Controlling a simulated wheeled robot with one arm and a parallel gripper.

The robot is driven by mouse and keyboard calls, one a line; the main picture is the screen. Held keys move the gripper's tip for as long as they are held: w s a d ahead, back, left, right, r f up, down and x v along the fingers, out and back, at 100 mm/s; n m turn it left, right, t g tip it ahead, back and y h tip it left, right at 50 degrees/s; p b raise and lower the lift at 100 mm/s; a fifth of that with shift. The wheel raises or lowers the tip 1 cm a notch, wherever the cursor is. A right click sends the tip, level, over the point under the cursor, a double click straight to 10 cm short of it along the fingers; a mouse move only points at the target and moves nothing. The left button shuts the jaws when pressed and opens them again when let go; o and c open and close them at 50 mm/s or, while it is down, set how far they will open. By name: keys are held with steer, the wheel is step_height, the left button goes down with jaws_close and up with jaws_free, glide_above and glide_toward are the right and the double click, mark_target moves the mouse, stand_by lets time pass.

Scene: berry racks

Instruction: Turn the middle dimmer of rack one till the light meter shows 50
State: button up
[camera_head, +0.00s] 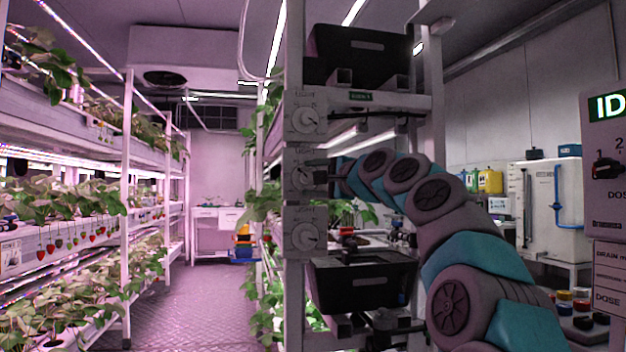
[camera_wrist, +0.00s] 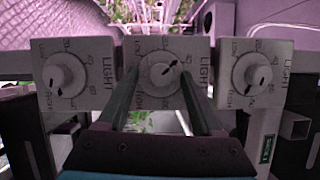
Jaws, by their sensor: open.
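Three dimmers sit on the rack's post in the head view: an upper one (camera_head: 306,119), the middle dimmer (camera_head: 303,176) and a lower one (camera_head: 305,237). In the wrist view they form a row, with the middle dimmer's white knob (camera_wrist: 158,75) in the centre, its dark pointer toward the upper right. My gripper (camera_wrist: 160,80) is open, one finger on either side of this knob. I cannot tell whether the fingers touch it. In the head view my gripper (camera_head: 326,175) is at the middle dimmer. I cannot make out a light meter reading.
Black crates stand above (camera_head: 360,50) and below (camera_head: 365,282) my arm on the rack. Strawberry shelves (camera_head: 60,235) line the left, with a clear aisle (camera_head: 205,300) between. A dosing panel (camera_head: 607,170) stands at right.

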steer(key=shift+d, duration=0.1)
steer(key=b+v, duration=0.1)
steer(key=v, duration=0.6)
steer(key=shift+s, duration=0.35)
steer(key=shift+d+f, duration=0.1)
stand_by(0.3)
steer(key=s+f+n+g+h, duration=0.25)
steer(key=s+f, duration=0.25)
steer(key=f, duration=0.6)
steer(key=s+f+n+g+h, duration=0.1)
steer(key=s+f+n+g, duration=0.3)
steer(key=f, duration=0.6)
steer(key=s+f+n+g+h, duration=0.1)
steer(key=s+f+h, duration=0.1)
steer(key=s+f, duration=0.7)
steer(key=s+d+f+n+g+h, duration=0.2)
steer(key=s+d+f, duration=0.5)
steer(key=s+f, duration=0.6)
steer(key=s+d+f+n+g+h, duration=0.1)
steer(key=s+d+f+g+h, duration=0.3)
steer(key=s+f, duration=1)
steer(key=s+d+g, duration=0.1)
steer(key=d+g, duration=0.1)
steer(key=d, duration=0.1)
steer(key=shift+d+n, duration=0.35)
steer(key=shift+d, duration=0.05)
